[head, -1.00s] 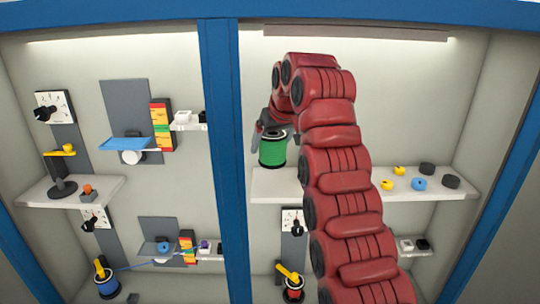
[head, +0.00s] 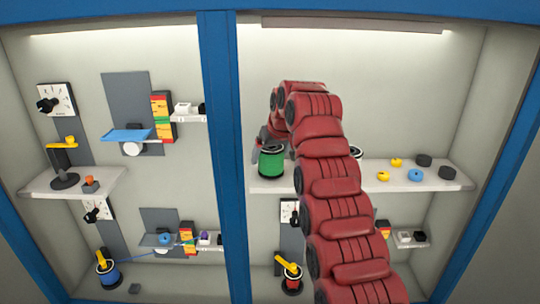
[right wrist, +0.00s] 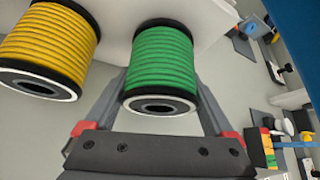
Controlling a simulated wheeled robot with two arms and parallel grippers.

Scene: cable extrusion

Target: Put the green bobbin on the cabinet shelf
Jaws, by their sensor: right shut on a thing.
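The green bobbin (head: 271,163) has dark rims and is upright at the left end of the right cabinet shelf (head: 410,187). I cannot tell whether its base touches the shelf. My right gripper (head: 265,146) is shut on it, coming from above and behind my red arm. In the right wrist view, the fingers lie on both sides of the green bobbin (right wrist: 160,62). My left gripper is not in view.
A yellow bobbin (right wrist: 50,45) stands close beside the green one in the right wrist view; my arm mostly hides that spot in the head view. Yellow, blue and black rings (head: 416,175) lie on the shelf's right part. A blue post (head: 222,150) stands just left.

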